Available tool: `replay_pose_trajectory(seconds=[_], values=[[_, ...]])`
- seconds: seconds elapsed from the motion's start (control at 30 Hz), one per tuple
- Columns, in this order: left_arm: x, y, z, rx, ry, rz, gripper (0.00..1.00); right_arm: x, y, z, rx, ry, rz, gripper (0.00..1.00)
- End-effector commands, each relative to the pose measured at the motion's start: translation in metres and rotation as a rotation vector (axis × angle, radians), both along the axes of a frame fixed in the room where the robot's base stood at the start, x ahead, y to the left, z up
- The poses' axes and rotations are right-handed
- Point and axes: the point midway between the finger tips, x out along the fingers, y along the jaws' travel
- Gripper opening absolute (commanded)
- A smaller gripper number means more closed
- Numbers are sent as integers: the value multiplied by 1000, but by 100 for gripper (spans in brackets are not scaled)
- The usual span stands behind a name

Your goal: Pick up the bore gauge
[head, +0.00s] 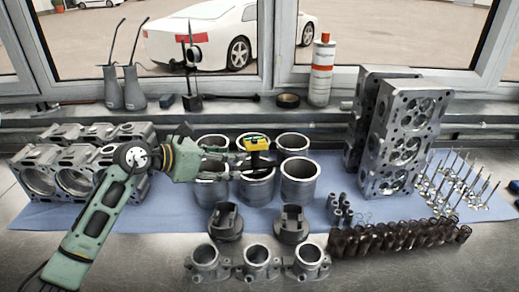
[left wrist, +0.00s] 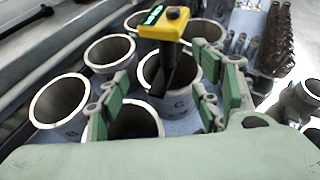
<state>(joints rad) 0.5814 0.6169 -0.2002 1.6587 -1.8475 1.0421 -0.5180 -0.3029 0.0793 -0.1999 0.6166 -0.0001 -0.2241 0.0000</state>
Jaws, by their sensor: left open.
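The bore gauge (head: 257,143) has a yellow head with a green display and a dark stem. It stands upright at a grey cylinder liner (head: 257,187) in the middle of the group. In the left wrist view the bore gauge (left wrist: 166,24) reaches down into the mouth of a liner marked C (left wrist: 184,96). My left gripper (head: 236,161) comes in from the left, close beside the gauge. In the left wrist view my left gripper (left wrist: 160,92) is open, its fingers spread to either side of the stem. I cannot tell whether they touch it. My right gripper is out of view.
Several other liners (head: 299,180) crowd around on the blue mat (head: 170,214). Pistons (head: 226,222) stand in front. Cylinder heads (head: 402,138), valves and springs (head: 400,237) are at right. Engine blocks (head: 40,169) are at left. A spray can (head: 321,72) stands on the windowsill.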

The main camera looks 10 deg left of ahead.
Motion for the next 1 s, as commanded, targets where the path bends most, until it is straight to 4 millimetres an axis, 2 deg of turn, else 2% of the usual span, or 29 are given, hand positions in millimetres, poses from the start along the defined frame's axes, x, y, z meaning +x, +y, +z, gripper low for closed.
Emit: replay_pose_trajectory(seconds=[0.17, 0.67, 0.97, 1.0], values=[[6, -6, -2, -4, 2, 0, 60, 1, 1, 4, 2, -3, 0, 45], [49, -47, -27, -4, 2, 0, 60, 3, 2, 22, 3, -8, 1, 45], [52, -50, -31, -1, 1, 0, 60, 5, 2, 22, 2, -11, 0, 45], [52, -50, -31, -1, 1, 0, 56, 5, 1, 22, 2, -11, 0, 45]])
